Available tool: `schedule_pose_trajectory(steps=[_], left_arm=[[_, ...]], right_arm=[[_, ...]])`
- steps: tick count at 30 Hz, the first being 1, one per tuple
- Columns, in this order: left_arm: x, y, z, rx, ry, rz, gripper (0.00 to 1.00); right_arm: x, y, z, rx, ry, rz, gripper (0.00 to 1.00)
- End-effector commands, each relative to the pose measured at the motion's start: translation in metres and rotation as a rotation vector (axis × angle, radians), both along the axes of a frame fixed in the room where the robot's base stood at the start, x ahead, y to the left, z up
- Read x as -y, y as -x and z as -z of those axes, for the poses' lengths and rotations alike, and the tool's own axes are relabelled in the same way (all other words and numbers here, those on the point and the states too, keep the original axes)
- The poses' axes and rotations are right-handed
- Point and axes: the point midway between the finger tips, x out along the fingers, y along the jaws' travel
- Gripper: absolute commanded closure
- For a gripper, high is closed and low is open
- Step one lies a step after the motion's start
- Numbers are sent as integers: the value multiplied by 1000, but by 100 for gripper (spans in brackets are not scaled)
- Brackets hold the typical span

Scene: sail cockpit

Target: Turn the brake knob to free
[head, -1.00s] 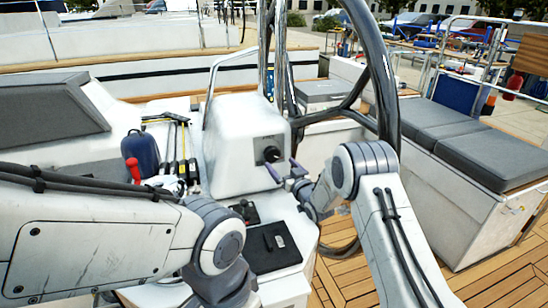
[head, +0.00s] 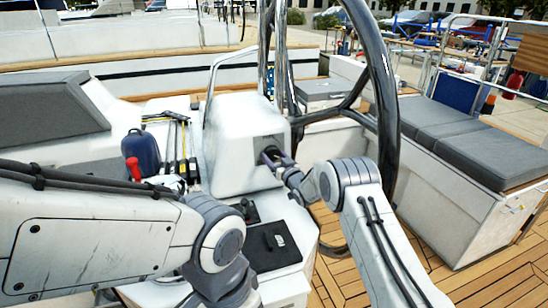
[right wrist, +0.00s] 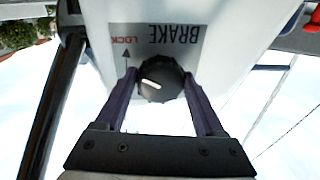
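The black brake knob (right wrist: 163,80) sits on a grey plate (right wrist: 168,42) on the white pedestal (head: 240,125). The plate reads "BRAKE", with "LOCK" in red, upside down in the right wrist view. A short white mark shows on the knob's face, on its left part. My right gripper (right wrist: 159,76) has its dark fingers apart, one on each side of the knob, with thin gaps at most; I cannot tell whether they touch it. In the head view my right gripper (head: 271,157) is at the pedestal face and mostly hides the knob.
The big steering wheel (head: 384,105) rises just right of the pedestal. A metal rail (head: 212,80) arches behind it. A navy bag (head: 141,153) and a red-handled lever (head: 134,170) are at left. Grey cushions (head: 460,150) lie on the right bench.

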Motion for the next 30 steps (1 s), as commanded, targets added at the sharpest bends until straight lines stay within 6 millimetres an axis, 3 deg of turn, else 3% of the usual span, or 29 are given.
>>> schedule_pose_trajectory(steps=[1, 2, 14, 30], left_arm=[[0, 0, 0, 0, 0, 0, 50], [0, 0, 0, 0, 0, 0, 50], [0, 0, 11, 0, 0, 0, 50], [0, 0, 62, 0, 0, 0, 50]], right_arm=[[-1, 0, 0, 1, 1, -2, 73], [-1, 0, 0, 1, 1, -2, 84], [-1, 1, 2, 23, 69, -10, 85], [0, 0, 2, 166, 500, -48, 85]])
